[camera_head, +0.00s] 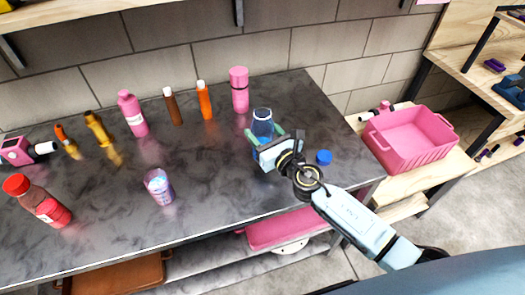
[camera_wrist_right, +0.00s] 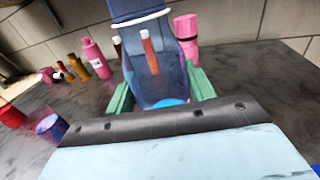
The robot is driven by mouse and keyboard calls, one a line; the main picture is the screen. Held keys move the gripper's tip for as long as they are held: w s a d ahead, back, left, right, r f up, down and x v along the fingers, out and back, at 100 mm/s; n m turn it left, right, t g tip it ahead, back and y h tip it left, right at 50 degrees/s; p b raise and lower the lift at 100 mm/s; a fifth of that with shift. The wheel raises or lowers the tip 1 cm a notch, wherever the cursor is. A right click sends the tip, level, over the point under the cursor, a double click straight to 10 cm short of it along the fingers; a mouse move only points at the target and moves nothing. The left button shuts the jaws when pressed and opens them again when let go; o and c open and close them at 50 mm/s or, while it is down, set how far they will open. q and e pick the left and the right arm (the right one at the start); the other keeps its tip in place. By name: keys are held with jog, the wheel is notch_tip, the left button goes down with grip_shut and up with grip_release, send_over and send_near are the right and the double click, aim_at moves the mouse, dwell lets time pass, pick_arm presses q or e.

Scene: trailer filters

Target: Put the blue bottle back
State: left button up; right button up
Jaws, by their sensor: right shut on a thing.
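The blue bottle (camera_head: 262,122) is see-through and stands about upright at the right part of the dark counter, its top open. In the right wrist view the blue bottle (camera_wrist_right: 150,75) fills the middle between the green fingers, and an orange bottle shows through it. My right gripper (camera_head: 265,137) is shut on the blue bottle, with one finger on each side. Whether its base touches the counter is hidden by the gripper. A blue cap (camera_head: 324,157) lies on the counter just right of my gripper. My left gripper is not in view.
Along the back stand a pink bottle (camera_head: 132,114), a brown one (camera_head: 172,107), an orange one (camera_head: 205,102) and a pink cylinder (camera_head: 239,92). A pink crate (camera_head: 440,160) sits beyond the counter's right edge.

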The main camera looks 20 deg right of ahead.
aim_at(262, 143)
jog(key=shift+f+b, duration=1.85)
jog(key=shift+f, duration=0.4)
jog(key=shift+f, duration=0.1)
jog(key=o, duration=1.2)
jog(key=shift+c, duration=0.2)
jog(key=shift+s+d, duration=0.1)
jog(key=shift+s, duration=0.2)
jog(key=v, duration=1.1)
jog(key=shift+s+b, duration=0.2)
jog(key=shift+b, duration=0.2)
